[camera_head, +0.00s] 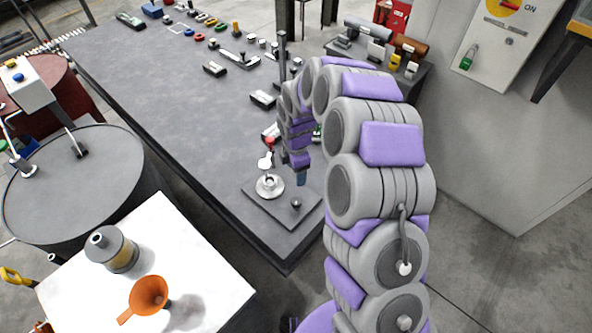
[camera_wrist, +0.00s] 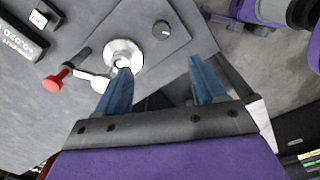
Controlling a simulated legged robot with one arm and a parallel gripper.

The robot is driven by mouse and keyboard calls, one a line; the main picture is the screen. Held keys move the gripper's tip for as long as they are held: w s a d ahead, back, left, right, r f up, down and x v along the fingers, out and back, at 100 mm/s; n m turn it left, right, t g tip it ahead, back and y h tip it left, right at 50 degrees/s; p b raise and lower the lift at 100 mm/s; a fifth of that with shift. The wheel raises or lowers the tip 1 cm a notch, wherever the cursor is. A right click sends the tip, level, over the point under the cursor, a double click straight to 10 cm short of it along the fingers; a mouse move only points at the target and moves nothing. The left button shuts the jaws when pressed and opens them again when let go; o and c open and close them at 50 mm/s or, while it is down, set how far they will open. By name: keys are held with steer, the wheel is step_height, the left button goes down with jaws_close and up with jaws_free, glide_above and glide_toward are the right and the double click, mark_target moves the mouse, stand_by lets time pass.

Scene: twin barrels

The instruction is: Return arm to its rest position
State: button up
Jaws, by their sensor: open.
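My gripper (camera_head: 301,178) hangs from my grey and purple arm over the near corner of the dark table, just right of a small fixture. In the wrist view my gripper (camera_wrist: 160,70) shows two blue fingers spread apart with nothing between them. The fixture has a round silver base (camera_head: 270,186) and a red-knobbed lever; the base also shows in the wrist view (camera_wrist: 124,50), close to the left finger's tip. I cannot tell whether the finger touches it. The red knob (camera_wrist: 56,82) lies to the left there.
The dark table (camera_head: 170,110) holds several small devices and tools. A white stand (camera_head: 205,250) carries a bottle (camera_head: 112,250) and an orange funnel (camera_head: 150,292). A grey barrel (camera_head: 75,185) stands left. A wall panel (camera_head: 505,40) is at right. Floor right of my arm is clear.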

steer(key=shift+r, duration=0.1)
steer(key=s+d+r+m+b, duration=0.1)
steer(key=s+d+r+m, duration=0.2)
steer(key=s+r+m, duration=0.35)
steer(key=s+d+r+m, duration=0.3)
steer(key=s+r+m, duration=0.1)
steer(key=s+r, duration=0.55)
steer(key=s+d+r+m+g, duration=0.1)
steer(key=s+m, duration=0.4)
steer(key=s, duration=0.5)
steer(key=s+d+r+m+b, duration=0.1)
steer(key=s+d+m, duration=0.3)
steer(key=s, duration=0.7)
steer(key=shift+s+r+m+g, duration=0.25)
steer(key=shift+m+g, duration=0.15)
steer(key=shift+m, duration=0.55)
